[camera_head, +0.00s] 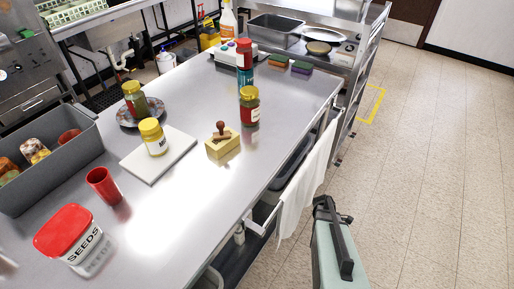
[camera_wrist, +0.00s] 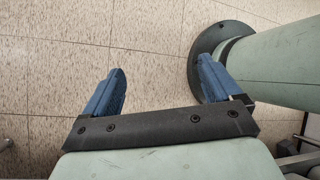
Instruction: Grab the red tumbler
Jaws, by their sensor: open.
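The red tumbler (camera_head: 103,186) stands on the steel counter in the head view, at the left, between the grey bin and the red-lidded seeds tub. In the wrist view my gripper (camera_wrist: 163,86) is open and empty, with its two blue fingers apart over the tiled floor. The tumbler does not show in the wrist view. In the head view my arm is at the lower right, off the counter's edge and well away from the tumbler; the fingers are not visible there.
A seeds tub (camera_head: 69,234) stands just in front of the tumbler, and a grey bin (camera_head: 48,160) is to its left. A white board (camera_head: 158,166) with a yellow-lidded jar (camera_head: 153,138) lies behind. A white towel (camera_head: 305,182) hangs at the counter's edge. The counter's front middle is clear.

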